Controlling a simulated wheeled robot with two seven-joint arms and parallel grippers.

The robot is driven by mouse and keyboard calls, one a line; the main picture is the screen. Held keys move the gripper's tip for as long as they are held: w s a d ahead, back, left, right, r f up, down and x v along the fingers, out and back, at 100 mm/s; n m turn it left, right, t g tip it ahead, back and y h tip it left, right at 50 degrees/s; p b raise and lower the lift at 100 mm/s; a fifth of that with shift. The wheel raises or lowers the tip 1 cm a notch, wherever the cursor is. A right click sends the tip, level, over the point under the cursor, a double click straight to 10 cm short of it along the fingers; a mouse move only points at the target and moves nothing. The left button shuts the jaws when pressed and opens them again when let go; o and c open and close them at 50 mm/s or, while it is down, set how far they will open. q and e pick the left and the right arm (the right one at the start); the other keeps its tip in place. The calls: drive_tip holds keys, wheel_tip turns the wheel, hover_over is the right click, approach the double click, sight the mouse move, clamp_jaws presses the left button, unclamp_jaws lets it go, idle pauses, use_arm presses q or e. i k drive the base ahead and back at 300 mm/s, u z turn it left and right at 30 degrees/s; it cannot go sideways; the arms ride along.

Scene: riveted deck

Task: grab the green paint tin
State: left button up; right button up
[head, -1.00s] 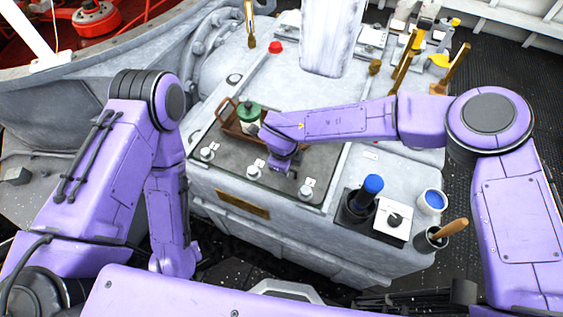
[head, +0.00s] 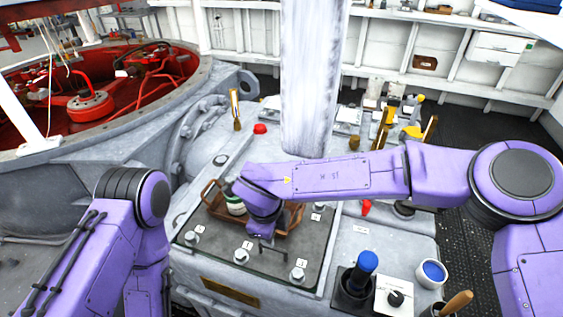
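The green paint tin (head: 235,207), with a green and white side, stands in a brown tray (head: 291,219) on the dark panel of the grey machine top. My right wrist hides part of the tin's right side and top. My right gripper (head: 268,246) points down just right of and nearer than the tin, over the tray's near side. Its fingers are too small and dark to tell open from shut, and no tin shows between them. My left arm hangs at the left, and its gripper is below the picture.
White-labelled knobs (head: 242,255) line the panel's near edge. A blue-topped item (head: 366,262), a cup of blue paint (head: 432,272) and a wooden handle (head: 457,302) stand at the near right. A pale column (head: 310,80) rises behind the tray.

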sight(235, 209)
drive_tip(key=k, duration=1)
